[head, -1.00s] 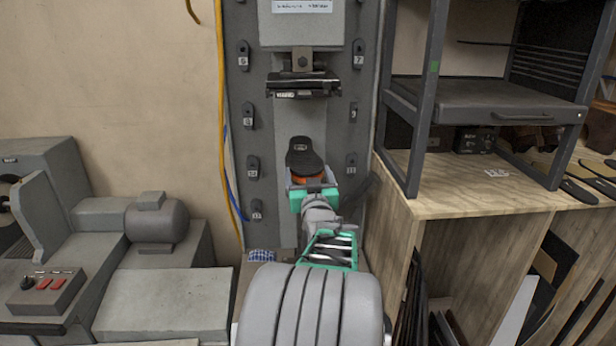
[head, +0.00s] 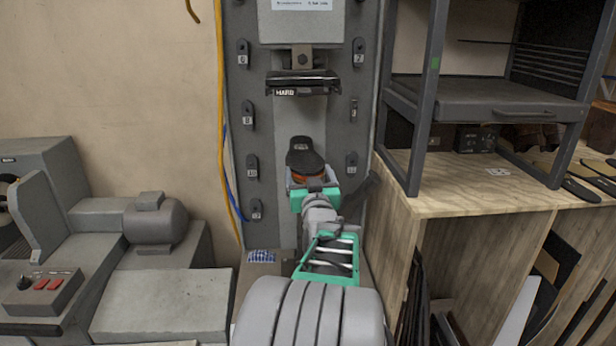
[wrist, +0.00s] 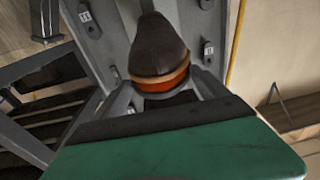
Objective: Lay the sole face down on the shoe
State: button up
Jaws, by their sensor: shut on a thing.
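In the wrist view the held piece (wrist: 159,50) is dark brown and rounded, with a tan rim and an orange near end. My gripper (wrist: 162,88) is shut on it, with a grey finger at each side.
A grey column (head: 344,115) with numbered holders stands behind the gripper. A dark plate (head: 303,84) juts out above the sole. A wooden bench (head: 465,190) with a metal rack stands at the right, with flat soles on it. A grey machine (head: 160,300) stands at the left.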

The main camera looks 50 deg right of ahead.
jog(key=shift+f+b, duration=0.2)
jog(key=shift+b, duration=0.5)
jog(key=o, duration=1.9)
jog(key=b+v, duration=0.4)
jog(key=v, duration=0.2)
jog(key=shift+s+a, duration=0.15)
jog(key=shift+a, duration=0.05)
jog(key=shift+o, duration=0.3)
